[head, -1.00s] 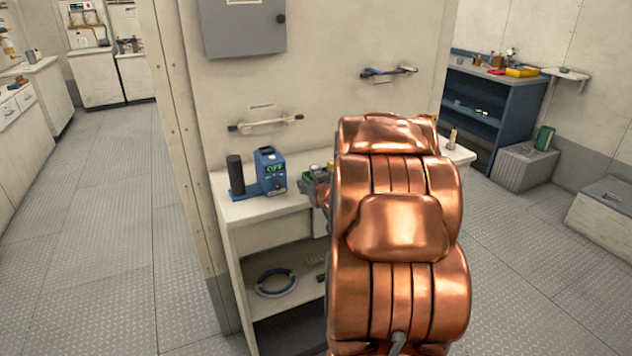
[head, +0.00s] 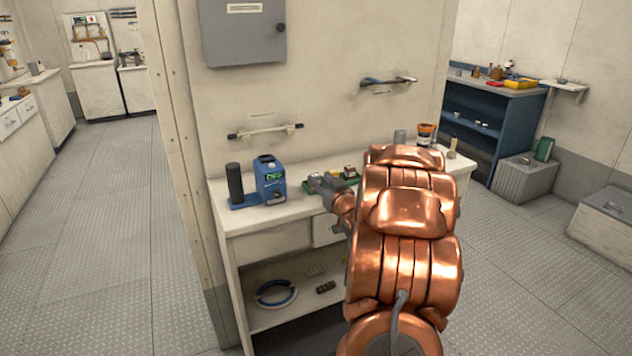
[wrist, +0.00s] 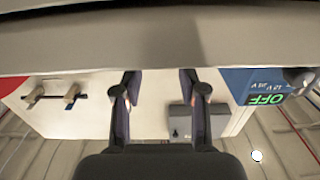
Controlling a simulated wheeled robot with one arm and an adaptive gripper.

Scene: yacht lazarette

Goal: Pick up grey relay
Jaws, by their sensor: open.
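In the head view, my gripper (head: 326,185) is low over the white bench, beside small parts on a green base (head: 350,181). My copper arm hides part of that area. I cannot make out the grey relay with certainty; the parts there are small and partly covered by my gripper. In the wrist view, the two dark fingers of my gripper (wrist: 160,85) are apart, with nothing clearly between them. That view appears upside down, and a broad pale surface fills its top.
A blue device (head: 269,181) with a green display stands left of my gripper, beside a black cylinder (head: 234,182). A grey cylinder (head: 400,137) and an orange-and-dark tin (head: 427,133) stand at the back right of the bench (head: 305,207). A ring-shaped coil (head: 276,293) lies on the lower shelf.

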